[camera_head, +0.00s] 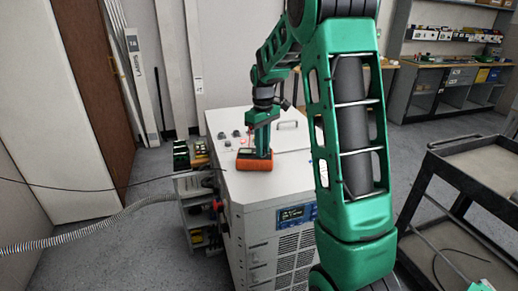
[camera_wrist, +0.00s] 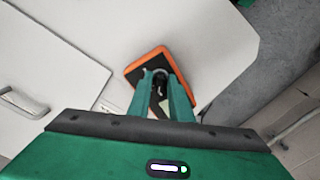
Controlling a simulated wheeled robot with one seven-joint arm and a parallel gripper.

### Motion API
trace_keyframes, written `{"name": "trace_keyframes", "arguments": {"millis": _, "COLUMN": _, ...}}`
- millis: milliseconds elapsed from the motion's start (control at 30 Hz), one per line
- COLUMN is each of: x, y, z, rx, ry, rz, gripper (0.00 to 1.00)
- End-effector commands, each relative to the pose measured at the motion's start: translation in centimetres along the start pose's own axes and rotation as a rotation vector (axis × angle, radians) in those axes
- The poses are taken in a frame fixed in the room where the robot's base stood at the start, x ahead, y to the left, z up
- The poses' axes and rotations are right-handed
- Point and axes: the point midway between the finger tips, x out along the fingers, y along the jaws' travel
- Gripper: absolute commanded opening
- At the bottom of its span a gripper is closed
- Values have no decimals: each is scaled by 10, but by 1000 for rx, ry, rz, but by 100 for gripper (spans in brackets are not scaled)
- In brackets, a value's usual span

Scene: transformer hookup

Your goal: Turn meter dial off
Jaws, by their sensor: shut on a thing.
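The orange meter (camera_head: 254,164) with a dark face lies on the white cabinet top, near its left front part. In the wrist view the orange meter (camera_wrist: 148,59) shows beyond my fingers. My gripper (camera_head: 263,153) points down onto the meter. In the wrist view my gripper (camera_wrist: 161,84) has its two green fingers on either side of a small dark round part, the meter dial (camera_wrist: 160,77), and is shut on it. The fingers hide much of the meter's face. The dial's setting is too small to read.
The white cabinet (camera_head: 288,183) has a handle on top and a blue display (camera_head: 296,214) on its front. A ribbed hose (camera_head: 90,236) and a thin dark cable run to its left side. A dark cart (camera_head: 470,165) stands at right.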

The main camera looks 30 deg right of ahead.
Motion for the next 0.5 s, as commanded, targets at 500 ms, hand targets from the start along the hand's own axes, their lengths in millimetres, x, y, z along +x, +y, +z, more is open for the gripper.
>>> {"name": "trace_keyframes", "arguments": {"millis": 500, "x": 0, "y": 0, "z": 0, "rx": -146, "ry": 1, "rz": 0, "gripper": 0}}
